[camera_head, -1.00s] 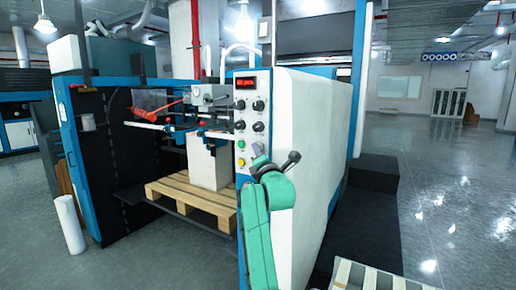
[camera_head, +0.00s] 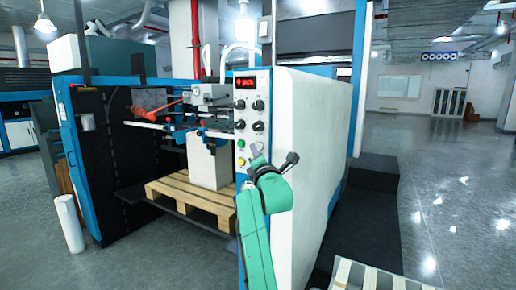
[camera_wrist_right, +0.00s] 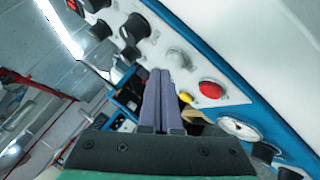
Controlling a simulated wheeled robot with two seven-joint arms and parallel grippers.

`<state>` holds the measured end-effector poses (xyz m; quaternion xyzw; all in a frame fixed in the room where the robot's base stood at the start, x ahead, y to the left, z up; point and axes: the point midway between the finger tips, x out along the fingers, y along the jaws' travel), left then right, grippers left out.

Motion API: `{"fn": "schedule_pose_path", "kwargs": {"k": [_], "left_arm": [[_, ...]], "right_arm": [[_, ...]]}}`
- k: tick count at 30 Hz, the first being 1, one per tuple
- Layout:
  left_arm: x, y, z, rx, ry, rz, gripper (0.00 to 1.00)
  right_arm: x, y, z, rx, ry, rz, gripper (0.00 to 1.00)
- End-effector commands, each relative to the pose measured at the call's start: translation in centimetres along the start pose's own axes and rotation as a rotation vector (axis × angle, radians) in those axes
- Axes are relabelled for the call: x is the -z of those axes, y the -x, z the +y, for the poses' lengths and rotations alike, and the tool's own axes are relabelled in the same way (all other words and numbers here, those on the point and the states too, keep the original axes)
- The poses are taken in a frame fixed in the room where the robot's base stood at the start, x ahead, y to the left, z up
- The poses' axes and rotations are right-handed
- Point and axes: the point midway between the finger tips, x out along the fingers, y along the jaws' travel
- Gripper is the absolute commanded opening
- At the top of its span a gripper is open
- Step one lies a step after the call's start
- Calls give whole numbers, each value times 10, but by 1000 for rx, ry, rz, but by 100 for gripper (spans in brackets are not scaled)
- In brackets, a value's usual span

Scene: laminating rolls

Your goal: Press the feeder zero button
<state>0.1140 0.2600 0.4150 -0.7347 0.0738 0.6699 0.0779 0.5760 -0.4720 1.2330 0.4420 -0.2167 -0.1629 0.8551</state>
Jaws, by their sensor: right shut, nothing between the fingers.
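The feeder's control panel (camera_head: 252,118) has a red display (camera_head: 245,82), black knobs, a green button (camera_head: 241,144) and a yellow button (camera_head: 241,161). My right gripper (camera_head: 256,150) is shut and empty in front of the panel's lower part, hiding some of it. Contact cannot be told, and no button label is readable. My left gripper is not in view.
A white stack (camera_head: 208,163) stands on a wooden pallet (camera_head: 195,195) inside the machine, left of the panel. A round gauge (camera_wrist_right: 240,128) sits lower on the panel. A white roll (camera_head: 69,224) stands on the floor at left.

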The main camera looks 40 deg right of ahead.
Motion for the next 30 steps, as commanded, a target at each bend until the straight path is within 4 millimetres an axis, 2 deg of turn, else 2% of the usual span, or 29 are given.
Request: {"fn": "schedule_pose_path", "kwargs": {"k": [5, 18, 30], "left_arm": [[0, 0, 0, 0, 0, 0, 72], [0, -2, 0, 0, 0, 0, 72], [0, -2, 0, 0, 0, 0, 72]], "right_arm": [[3, 4, 3, -1, 2, 1, 0], [24, 33, 24, -1, 2, 0, 0], [25, 35, 26, 0, 0, 0, 0]]}}
